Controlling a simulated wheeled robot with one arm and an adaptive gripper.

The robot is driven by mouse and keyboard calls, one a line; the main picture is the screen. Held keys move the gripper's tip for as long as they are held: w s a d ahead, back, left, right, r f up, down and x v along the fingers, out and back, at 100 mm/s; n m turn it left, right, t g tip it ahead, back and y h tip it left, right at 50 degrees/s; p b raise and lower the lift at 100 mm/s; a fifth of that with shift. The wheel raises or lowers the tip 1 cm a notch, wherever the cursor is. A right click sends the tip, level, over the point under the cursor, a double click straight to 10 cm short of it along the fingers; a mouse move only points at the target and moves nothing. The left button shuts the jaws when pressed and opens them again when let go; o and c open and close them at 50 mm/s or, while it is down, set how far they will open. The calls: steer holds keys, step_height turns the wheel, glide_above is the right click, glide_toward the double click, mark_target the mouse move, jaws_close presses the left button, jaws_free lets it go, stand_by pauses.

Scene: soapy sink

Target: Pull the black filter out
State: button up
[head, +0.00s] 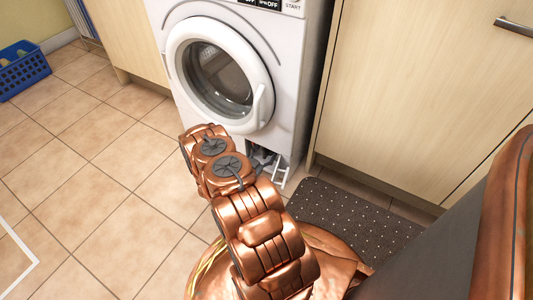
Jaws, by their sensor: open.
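The white washing machine (283,100) stands at the top centre in the head view, its round door shut. Low on its front is a small service opening, with a white flap (281,178) hanging down below it. My copper arm reaches from the bottom centre toward this opening. Dark grey parts of my gripper (262,160) show at the opening, just right of my wrist. The gripper is open, but its fingertips are mostly hidden. I cannot make out the black filter; it is hidden in the shadow or behind my arm and gripper.
A dark dotted mat (350,222) lies right of my arm, before a pale wooden cabinet (410,90). A blue basket (22,70) stands at the far left. The tiled floor (90,190) on the left is clear, apart from a white line at its edge.

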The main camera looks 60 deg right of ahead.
steer(key=shift+d, duration=0.35)
